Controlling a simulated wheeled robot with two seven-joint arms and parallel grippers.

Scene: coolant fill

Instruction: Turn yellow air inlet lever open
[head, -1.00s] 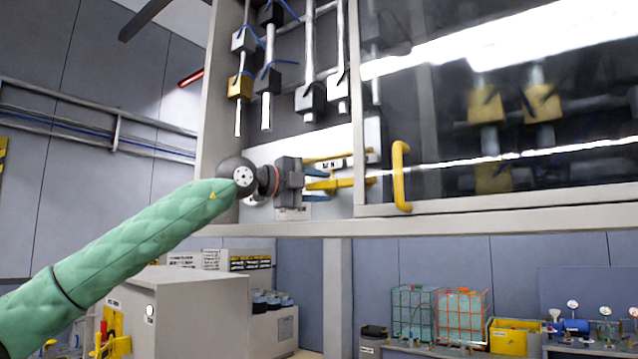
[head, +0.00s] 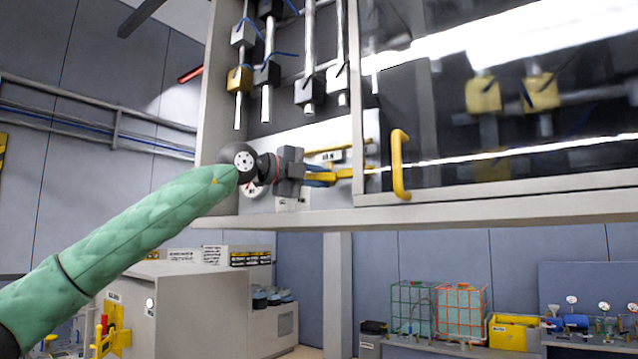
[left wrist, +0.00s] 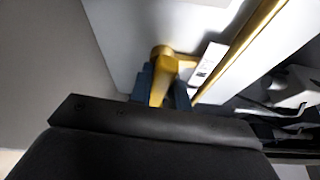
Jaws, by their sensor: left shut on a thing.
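The yellow air inlet lever (head: 346,173) sits low inside the open left part of the wall cabinet, in front of a white panel. My left gripper (head: 322,176) reaches in from the left, with its blue fingers around the lever. In the left wrist view the lever (left wrist: 160,88) stands between the two dark blue fingers (left wrist: 160,84), and its round yellow hub lies just beyond them. The left gripper is shut on the lever. The fingers hide part of the lever's sides. My right gripper is not in view.
The cabinet's glass door (head: 500,120) with its yellow handle (head: 399,165) covers the right side, close to the lever. Pipes with block valves (head: 266,75) hang above. A small white label (left wrist: 209,62) is beside the lever. The cabinet's bottom edge (head: 420,215) runs below.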

